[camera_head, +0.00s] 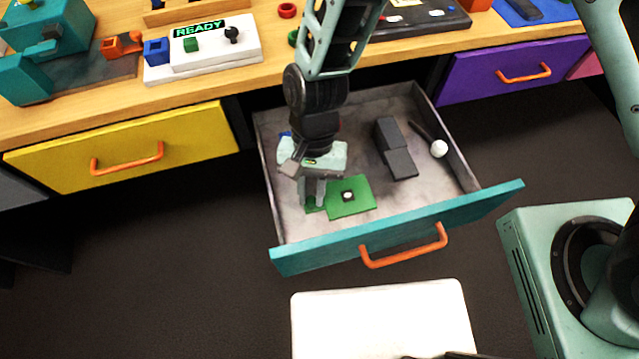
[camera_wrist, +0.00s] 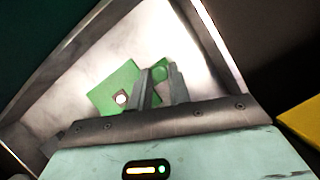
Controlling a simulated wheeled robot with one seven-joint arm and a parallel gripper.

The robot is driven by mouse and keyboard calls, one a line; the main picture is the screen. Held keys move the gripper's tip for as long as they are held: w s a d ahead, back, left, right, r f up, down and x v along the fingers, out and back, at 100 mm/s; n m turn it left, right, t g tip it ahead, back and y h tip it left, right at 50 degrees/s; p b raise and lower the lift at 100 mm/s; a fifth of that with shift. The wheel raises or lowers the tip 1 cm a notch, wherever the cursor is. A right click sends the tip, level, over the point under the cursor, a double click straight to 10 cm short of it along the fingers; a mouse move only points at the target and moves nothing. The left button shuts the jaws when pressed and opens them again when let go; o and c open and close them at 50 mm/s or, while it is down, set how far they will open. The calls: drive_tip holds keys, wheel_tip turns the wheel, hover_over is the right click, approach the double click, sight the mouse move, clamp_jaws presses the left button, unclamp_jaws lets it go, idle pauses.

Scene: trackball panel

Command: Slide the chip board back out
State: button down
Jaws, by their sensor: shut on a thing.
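The chip board (camera_head: 350,198) is a flat green plate with a small dark and white chip on it. It lies in the open teal-fronted drawer (camera_head: 400,226), near the front. My gripper (camera_head: 314,203) points down into the drawer at the board's left side. In the wrist view the board (camera_wrist: 112,92) lies left of the fingers, and a green part shows between the fingertips (camera_wrist: 160,75). My gripper is shut on this green part, which appears to belong to the board. The fingers partly hide where it joins the plate.
A dark grey stepped block (camera_head: 396,150) and a dark rod with a white ball (camera_head: 438,148) lie in the drawer, right of the board. Drawer walls surround my gripper. A white panel reading READY (camera_head: 203,47) stands on the wooden desk. The yellow drawer (camera_head: 125,147) is closed.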

drive_tip(key=shift+s+a+r, duration=0.1)
drive_tip(key=shift+a, duration=0.2)
drive_tip(key=c, duration=1.3)
unclamp_jaws()
drive_tip(key=shift+w+d+r, duration=0.1)
drive_tip(key=shift+w+r, duration=0.1)
drive_tip(key=shift+r, duration=0.2)
drive_tip(key=p+v, duration=0.1)
drive_tip(key=v, duration=1.5)
drive_tip(key=shift+r+p, duration=0.25)
drive_tip(key=shift+p, duration=0.15)
